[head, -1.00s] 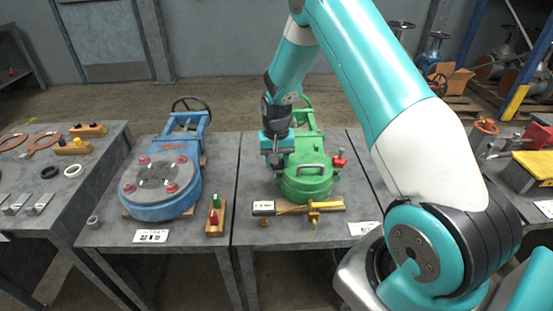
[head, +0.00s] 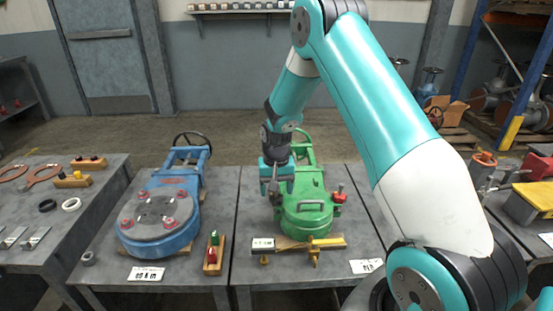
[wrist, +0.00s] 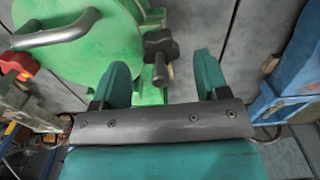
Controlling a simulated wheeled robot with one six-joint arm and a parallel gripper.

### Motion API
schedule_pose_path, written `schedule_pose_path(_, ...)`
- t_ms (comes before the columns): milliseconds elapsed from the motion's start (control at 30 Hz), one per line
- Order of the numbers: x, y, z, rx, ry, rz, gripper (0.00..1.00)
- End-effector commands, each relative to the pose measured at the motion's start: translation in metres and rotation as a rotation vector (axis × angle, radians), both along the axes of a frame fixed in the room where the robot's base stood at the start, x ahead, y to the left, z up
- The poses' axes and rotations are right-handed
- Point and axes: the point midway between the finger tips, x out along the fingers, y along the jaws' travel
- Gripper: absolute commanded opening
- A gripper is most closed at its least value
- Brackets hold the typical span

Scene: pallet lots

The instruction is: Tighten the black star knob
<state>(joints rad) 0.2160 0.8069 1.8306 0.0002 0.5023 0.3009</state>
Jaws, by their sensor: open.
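The black star knob (wrist: 161,45) shows in the wrist view on the side of the green valve body (wrist: 85,40), with a grey stem pointing toward my gripper (wrist: 162,78). My gripper is open, one teal finger to each side of the stem's line. The knob appears just beyond the fingertips, and nothing is held. In the head view, my gripper (head: 276,186) is at the left side of the green valve (head: 308,216). A dark shape between the fingers there seems to be the knob (head: 273,190), partly hidden. I cannot tell whether the fingers touch it.
A red knob (head: 339,196) stands on the green valve's right side. A wooden strip with a brass tool (head: 314,249) lies in front. A blue valve (head: 155,230) with red knobs is on the left table, beside a small wooden block with red and green pegs (head: 213,254).

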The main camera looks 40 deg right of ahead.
Motion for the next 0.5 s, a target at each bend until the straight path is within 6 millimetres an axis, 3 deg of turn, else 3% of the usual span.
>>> schedule_pose_path(300, 0.001, -0.001, 0.085, -0.001, -0.006, -0.001, 0.68)
schedule_pose_path(500, 0.000, -0.001, 0.125, -0.001, -0.003, -0.001, 0.68)
